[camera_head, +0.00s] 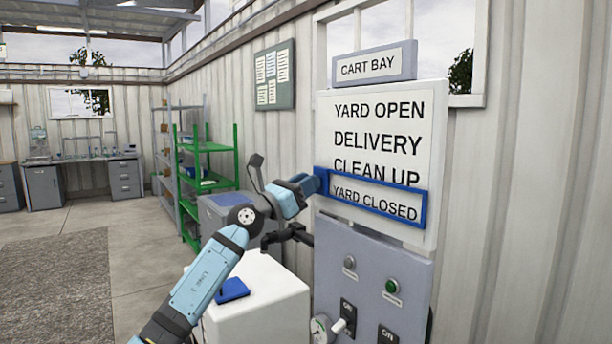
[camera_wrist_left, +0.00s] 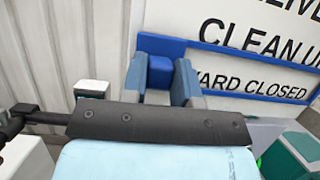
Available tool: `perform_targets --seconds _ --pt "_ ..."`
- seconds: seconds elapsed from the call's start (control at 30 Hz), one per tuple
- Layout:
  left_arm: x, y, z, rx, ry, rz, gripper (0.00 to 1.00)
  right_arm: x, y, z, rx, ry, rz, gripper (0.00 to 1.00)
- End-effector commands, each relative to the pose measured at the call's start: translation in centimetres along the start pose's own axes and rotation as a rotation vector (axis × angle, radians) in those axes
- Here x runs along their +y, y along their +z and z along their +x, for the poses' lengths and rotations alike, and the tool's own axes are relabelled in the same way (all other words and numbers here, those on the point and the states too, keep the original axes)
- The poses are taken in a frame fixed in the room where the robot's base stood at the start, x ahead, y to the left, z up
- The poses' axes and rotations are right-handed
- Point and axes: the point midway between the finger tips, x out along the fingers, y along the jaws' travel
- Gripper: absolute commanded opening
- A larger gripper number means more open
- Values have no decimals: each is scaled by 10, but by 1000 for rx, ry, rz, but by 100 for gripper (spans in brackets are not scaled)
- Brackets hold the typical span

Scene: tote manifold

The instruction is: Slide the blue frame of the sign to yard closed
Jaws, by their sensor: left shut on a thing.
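The white sign board (camera_head: 378,125) on the wall reads YARD OPEN, DELIVERY, CLEAN UP and YARD CLOSED. The blue frame (camera_head: 423,210) surrounds the YARD CLOSED line, and its top bar covers the lower edge of CLEAN UP. The frame also shows in the left wrist view (camera_wrist_left: 245,54), with a blue block (camera_wrist_left: 160,72) at its left end. My left gripper (camera_head: 308,186) is at the frame's left end. In the left wrist view its two fingers (camera_wrist_left: 160,82) are shut on the blue block. My right gripper is not in view.
A grey panel (camera_head: 375,265) with buttons and switches is below the sign. A white cabinet (camera_head: 262,300) with a blue item (camera_head: 232,289) on top stands under my left arm. Green shelving (camera_head: 207,147) is behind.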

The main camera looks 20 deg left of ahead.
Motion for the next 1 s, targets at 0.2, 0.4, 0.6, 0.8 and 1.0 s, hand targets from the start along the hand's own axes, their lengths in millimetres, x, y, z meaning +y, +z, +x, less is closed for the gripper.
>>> perform_targets --seconds 0.2,0.4,0.6,0.8,1.0 --pt "0 -15 -6 1 0 1 0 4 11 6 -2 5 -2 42" --pt "0 -15 -6 1 0 1 0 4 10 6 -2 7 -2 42" --pt "0 -14 -6 1 0 1 43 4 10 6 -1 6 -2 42" --pt "0 -14 -6 1 0 0 53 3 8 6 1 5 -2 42" --pt "0 -15 -10 1 1 1 53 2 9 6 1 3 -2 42"
